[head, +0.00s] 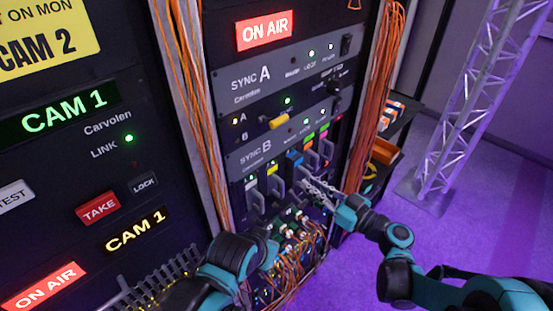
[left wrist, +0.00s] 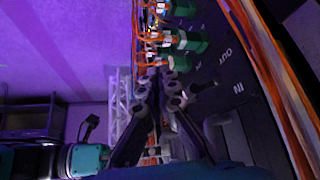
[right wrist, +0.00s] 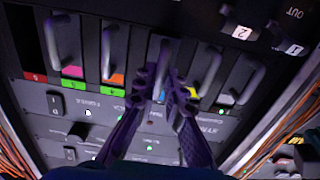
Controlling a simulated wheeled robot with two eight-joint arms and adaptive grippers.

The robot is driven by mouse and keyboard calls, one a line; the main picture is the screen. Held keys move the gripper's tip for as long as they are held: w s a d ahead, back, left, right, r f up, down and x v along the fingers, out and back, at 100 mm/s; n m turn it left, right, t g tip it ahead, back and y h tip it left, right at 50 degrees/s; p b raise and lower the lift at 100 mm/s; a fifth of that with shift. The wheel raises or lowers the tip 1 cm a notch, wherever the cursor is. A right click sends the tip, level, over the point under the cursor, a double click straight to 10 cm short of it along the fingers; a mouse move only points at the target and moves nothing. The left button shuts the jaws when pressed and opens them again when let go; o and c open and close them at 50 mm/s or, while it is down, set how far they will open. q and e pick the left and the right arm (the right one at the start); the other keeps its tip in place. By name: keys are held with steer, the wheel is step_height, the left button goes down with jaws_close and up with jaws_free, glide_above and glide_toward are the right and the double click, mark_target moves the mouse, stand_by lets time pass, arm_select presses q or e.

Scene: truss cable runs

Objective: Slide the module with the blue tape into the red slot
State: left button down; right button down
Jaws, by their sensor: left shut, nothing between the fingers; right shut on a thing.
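The module with the blue tape (head: 294,159) is in the SYNC B row of the rack, and it seems to stand out a little from its neighbours. In the right wrist view its blue tape (right wrist: 160,96) shows between my fingers. My right gripper (right wrist: 164,78) is shut on this module's handle; it also shows in the head view (head: 308,184). The red slot, with its red label (right wrist: 35,77), is at the row's end, beyond the pink and orange modules; no handle shows there. My left gripper (left wrist: 157,80) is shut and empty, low by the green connectors.
Modules with pink (right wrist: 72,71), orange (right wrist: 115,79) and yellow (right wrist: 193,92) tape have handles that stick out close by. Orange cables (head: 378,95) run down beside the rack. Green connectors (left wrist: 188,42) and loose cables lie below the row. A truss (head: 468,95) stands at the right.

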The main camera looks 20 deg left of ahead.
steer(key=shift+v, duration=1.6)
steer(key=shift+d, duration=0.1)
steer(key=shift+v, duration=2.2)
steer(key=shift+b+v, duration=0.4)
steer(key=shift+v, duration=1.85)
steer(key=shift+v, duration=1.5)
